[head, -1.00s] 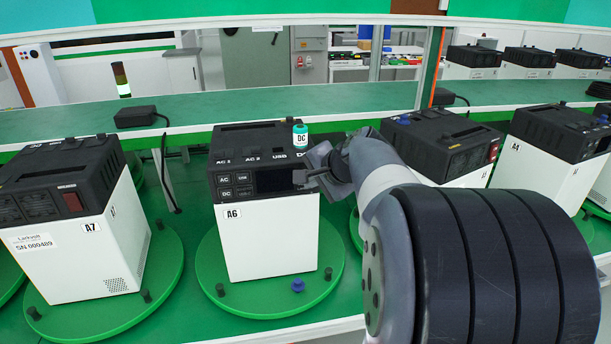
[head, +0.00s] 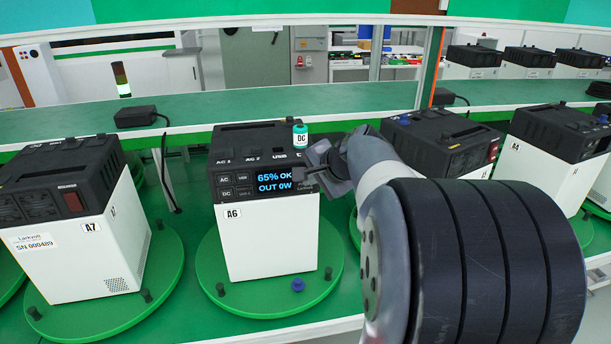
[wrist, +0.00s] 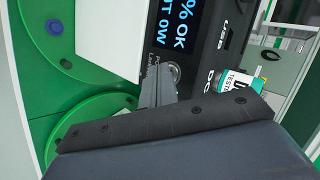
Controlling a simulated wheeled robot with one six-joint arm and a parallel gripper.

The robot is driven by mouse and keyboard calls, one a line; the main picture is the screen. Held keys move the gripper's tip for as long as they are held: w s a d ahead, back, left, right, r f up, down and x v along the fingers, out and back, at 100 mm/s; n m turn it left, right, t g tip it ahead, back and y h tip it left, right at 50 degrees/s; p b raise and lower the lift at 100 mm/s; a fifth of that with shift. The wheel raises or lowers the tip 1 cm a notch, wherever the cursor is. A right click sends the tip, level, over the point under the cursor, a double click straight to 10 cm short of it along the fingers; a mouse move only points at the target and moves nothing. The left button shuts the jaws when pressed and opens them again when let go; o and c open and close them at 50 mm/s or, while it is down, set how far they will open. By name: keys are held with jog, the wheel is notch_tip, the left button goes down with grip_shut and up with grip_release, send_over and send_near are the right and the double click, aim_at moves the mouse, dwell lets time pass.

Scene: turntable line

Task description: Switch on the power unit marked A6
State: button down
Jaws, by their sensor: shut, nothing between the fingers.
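The power unit marked A6 (head: 268,238) is a white box with a black top section on a green turntable (head: 205,280). Its screen (head: 275,184) is lit and reads "65% OK" and "OUT 0W". The lit screen also shows in the wrist view (wrist: 183,25). My gripper (head: 308,177) is shut and empty, its tips at the right end of the black front panel. In the wrist view the fingertips (wrist: 162,75) are beside a round metallic button (wrist: 174,72); I cannot tell whether they touch it. The "A6" label (head: 233,212) is clear.
Unit A7 (head: 80,240) stands on the turntable to the left. Another unit (head: 450,145) is partly hidden behind my arm, and A4 (head: 560,140) stands further right.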

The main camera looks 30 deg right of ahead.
jog(key=shift+s, duration=0.1)
dwell(0.3)
jog(key=shift+s+a, duration=0.15)
jog(key=shift+s, duration=0.45)
jog(key=shift+b, duration=0.3)
jog(key=s, duration=0.1)
jog(key=s+a, duration=0.1)
jog(key=s, duration=0.1)
jog(key=s+b, duration=0.1)
jog(key=s, duration=0.1)
jog(key=shift+a, duration=0.25)
jog(key=shift+w, duration=0.1)
jog(key=s, duration=0.2)
jog(key=s+a, duration=0.1)
jog(key=shift+s, duration=0.4)
dwell(0.4)
